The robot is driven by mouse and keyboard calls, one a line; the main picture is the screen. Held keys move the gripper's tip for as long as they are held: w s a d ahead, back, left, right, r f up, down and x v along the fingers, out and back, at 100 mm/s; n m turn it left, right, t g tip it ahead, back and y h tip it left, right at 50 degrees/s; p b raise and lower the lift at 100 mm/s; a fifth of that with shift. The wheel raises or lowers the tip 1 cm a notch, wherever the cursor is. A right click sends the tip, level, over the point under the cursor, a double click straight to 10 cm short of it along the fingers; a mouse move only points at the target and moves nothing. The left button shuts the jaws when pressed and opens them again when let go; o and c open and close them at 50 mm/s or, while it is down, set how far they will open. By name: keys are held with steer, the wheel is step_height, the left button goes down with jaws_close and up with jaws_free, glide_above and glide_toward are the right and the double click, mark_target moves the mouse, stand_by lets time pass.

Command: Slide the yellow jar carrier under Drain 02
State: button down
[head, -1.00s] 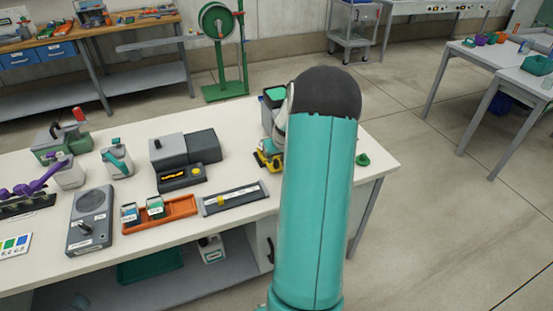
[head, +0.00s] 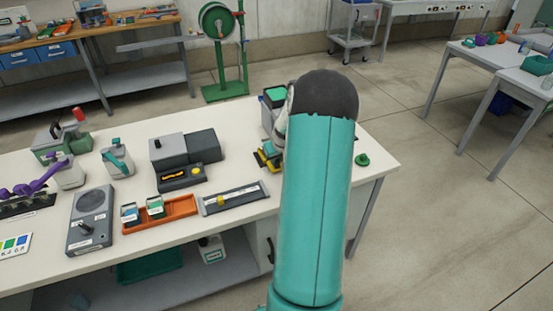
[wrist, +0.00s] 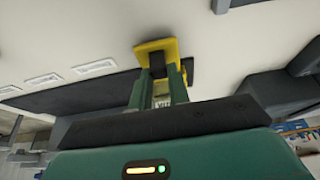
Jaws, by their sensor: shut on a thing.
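The yellow jar carrier (head: 260,160) sits on the white bench just left of my teal arm, which hides part of it in the head view. In the wrist view, the yellow carrier (wrist: 152,46) shows beyond my fingers, with a dark upright part between them. My gripper (wrist: 159,78) is shut on this carrier; its two green fingers lie on either side of the dark part. A grey unit with a green top (head: 274,96) stands behind the carrier, partly hidden by my arm. I cannot read any Drain 02 label.
An orange tray (head: 180,209) with small jars, a grey ruler-like tray (head: 234,198) and a dark grey device (head: 180,178) stand to the left. A green knob (head: 362,160) lies right of my arm. Several unreadable white labels (wrist: 94,67) show in the wrist view.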

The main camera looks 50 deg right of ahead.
steer(key=s+d, duration=0.3)
steer(key=d, duration=0.3)
steer(key=s+d, duration=0.4)
steer(key=d, duration=0.2)
steer(key=s+d, duration=0.4)
steer(key=d, duration=0.2)
steer(key=shift+s+d, duration=0.1)
steer(key=shift+d, duration=0.25)
steer(key=c, duration=1.3)
jaws_free()
steer(key=shift+r, duration=0.15)
steer(key=v, duration=1.3)
steer(key=shift+s+a+r, duration=0.15)
steer(key=shift+r, duration=0.05)
